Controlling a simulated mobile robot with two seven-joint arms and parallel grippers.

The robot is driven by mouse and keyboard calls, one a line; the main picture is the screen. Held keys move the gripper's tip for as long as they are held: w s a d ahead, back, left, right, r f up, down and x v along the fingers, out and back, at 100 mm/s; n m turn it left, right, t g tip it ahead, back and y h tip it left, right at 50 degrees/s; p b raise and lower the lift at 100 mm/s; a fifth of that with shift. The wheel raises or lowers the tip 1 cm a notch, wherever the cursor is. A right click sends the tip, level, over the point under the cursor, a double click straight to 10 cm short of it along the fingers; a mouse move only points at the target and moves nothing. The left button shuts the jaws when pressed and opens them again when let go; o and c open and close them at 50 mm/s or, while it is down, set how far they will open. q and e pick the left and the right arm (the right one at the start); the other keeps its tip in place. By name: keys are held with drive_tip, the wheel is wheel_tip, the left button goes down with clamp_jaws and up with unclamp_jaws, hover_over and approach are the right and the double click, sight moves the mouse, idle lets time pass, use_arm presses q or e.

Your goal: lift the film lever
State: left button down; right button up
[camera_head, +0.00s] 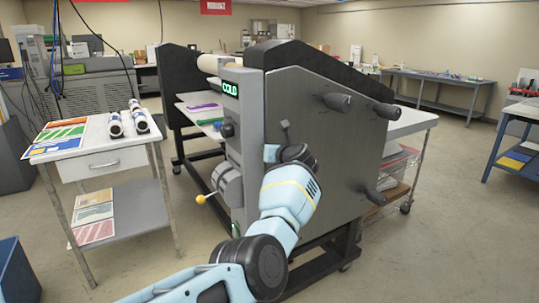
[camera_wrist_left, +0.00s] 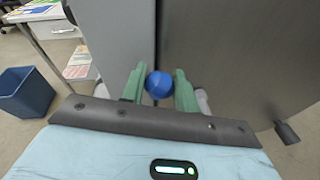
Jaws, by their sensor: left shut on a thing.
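A round blue knob (camera_wrist_left: 158,86), which I take to be the end of the film lever, sits between the green fingers of my left gripper (camera_wrist_left: 158,80) in the left wrist view. The fingers are shut on it. The lever's shaft behind the knob is hidden. In the head view my left arm reaches up to the laminator's side panel (camera_head: 335,150), and its wrist covers the fingers and the blue knob. My right gripper is in neither view.
Dark handles (camera_head: 375,196) stick out of the side panel. A yellow-tipped lever (camera_head: 200,199) juts from the grey front column (camera_head: 243,150), below the green "COLD" display (camera_head: 230,89). A small cart (camera_head: 75,150) stands left, a blue bin (camera_wrist_left: 25,92) nearby. Floor at right is open.

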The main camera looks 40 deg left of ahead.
use_arm(q)
drive_tip(key=shift+d+f, duration=0.1)
drive_tip(key=shift+f, duration=0.25)
drive_tip(key=c, duration=1.2)
unclamp_jaws()
drive_tip(key=shift+o, duration=0.5)
drive_tip(key=shift+w, duration=0.1)
drive_tip(key=shift+r, duration=0.2)
